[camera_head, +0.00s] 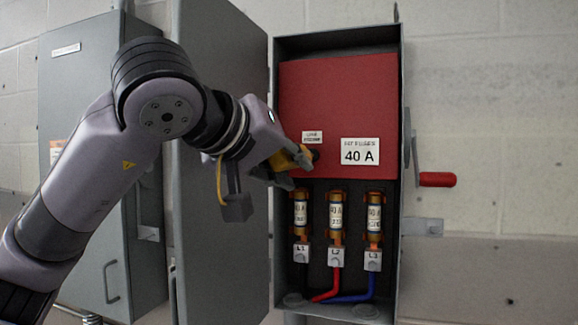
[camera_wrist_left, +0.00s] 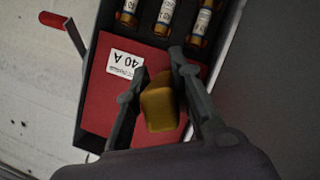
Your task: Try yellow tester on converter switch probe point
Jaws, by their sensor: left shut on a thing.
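My left gripper (camera_head: 296,166) is shut on the yellow tester (camera_head: 283,160) and holds it at the left part of the red panel (camera_head: 340,100) inside the open grey switch box. The tester's dark tip end is beside a small white label (camera_head: 312,137), close to the panel; I cannot tell whether it touches. In the left wrist view the yellow tester (camera_wrist_left: 160,104) sits between the two dark fingers (camera_wrist_left: 158,85), with the red panel (camera_wrist_left: 95,100) behind it. The probe point itself is hidden or too small to make out. My right gripper is not in view.
A 40 A label (camera_head: 360,151) is on the panel. Below are three fuses (camera_head: 336,215) with red and blue cables (camera_head: 345,298). A red-handled lever (camera_head: 437,179) sticks out right. The open door (camera_head: 222,230) stands left, beside another grey cabinet (camera_head: 80,130).

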